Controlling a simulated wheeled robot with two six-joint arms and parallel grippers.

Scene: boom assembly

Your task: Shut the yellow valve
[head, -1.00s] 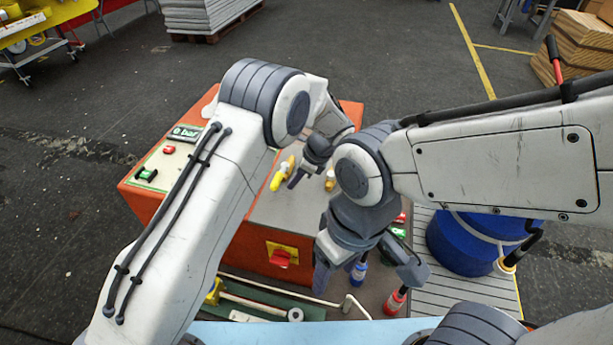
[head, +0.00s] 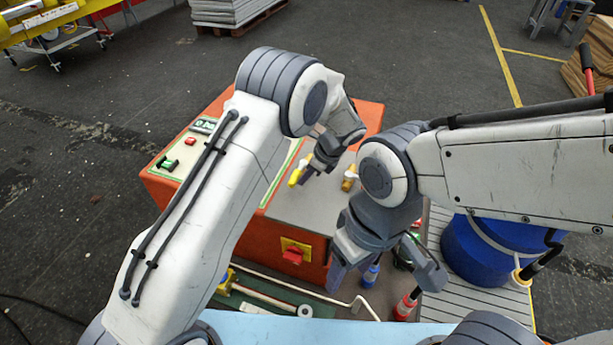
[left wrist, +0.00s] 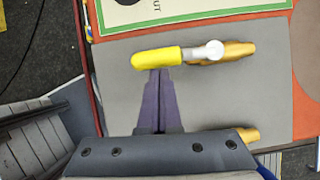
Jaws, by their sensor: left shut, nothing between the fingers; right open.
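The yellow valve handle (head: 294,178) stands out on the grey panel of the orange box, partly hidden by my left gripper (head: 305,178). In the left wrist view the yellow handle (left wrist: 157,59) points left from a pale pivot (left wrist: 208,50) on a brass body (left wrist: 240,50), roughly in line with that body. My left gripper's fingers (left wrist: 158,74) are shut and empty. Their tips are right at the handle's side; I cannot tell whether they touch. My right gripper (head: 390,272) is open and empty in front of the box's right side.
The orange box (head: 240,238) has a red switch (head: 293,256) on its front. A second brass fitting (head: 349,178) stands right of the handle. A blue-capped bottle (head: 370,275) and a red one (head: 405,306) are below my right gripper. A blue drum (head: 485,250) stands at right.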

